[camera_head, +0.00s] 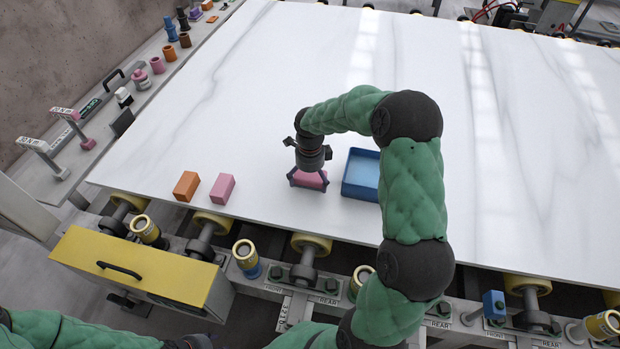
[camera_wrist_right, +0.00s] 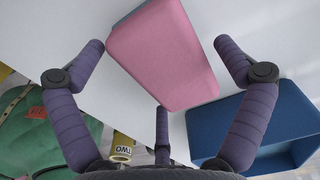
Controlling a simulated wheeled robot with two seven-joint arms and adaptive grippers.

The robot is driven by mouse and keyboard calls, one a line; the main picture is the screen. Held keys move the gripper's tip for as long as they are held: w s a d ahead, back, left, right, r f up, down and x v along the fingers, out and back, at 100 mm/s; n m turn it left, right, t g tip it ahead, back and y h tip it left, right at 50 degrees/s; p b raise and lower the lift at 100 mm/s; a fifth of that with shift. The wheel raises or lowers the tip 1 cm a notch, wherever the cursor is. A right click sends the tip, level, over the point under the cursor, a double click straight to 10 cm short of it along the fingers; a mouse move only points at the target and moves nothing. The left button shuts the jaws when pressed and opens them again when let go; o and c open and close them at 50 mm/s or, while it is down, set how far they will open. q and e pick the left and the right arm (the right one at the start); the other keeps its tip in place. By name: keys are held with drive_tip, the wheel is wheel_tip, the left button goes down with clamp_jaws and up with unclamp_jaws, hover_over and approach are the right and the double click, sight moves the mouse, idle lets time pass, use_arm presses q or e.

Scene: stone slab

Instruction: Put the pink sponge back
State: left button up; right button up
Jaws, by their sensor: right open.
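A pink sponge (camera_head: 312,181) lies on the white slab (camera_head: 290,240) just left of a blue tray (camera_head: 360,195) with a pale blue inside. My right gripper (camera_head: 308,180) is open right over this sponge, its fingers spread about it. In the right wrist view the pink sponge (camera_wrist_right: 165,55) sits between the spread fingers, with gaps at both sides; the blue tray (camera_wrist_right: 285,125) is at the right. A second pink block (camera_head: 222,189) lies further left on the slab, beside an orange block (camera_head: 186,186). My left arm shows only at the bottom left; its gripper is out of view.
Rollers and a yellow drawer box (camera_head: 140,265) line the slab's front edge. A side ledge at the left holds bottles, cups and handled tools (camera_head: 75,128). The slab between the blocks and my right gripper is clear, as is its far part.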

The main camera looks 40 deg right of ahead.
sight(310, 177)
wheel_tip(310, 177, up, 12)
drive_tip(key=p, duration=0.4)
drive_tip(key=shift+r, duration=0.15)
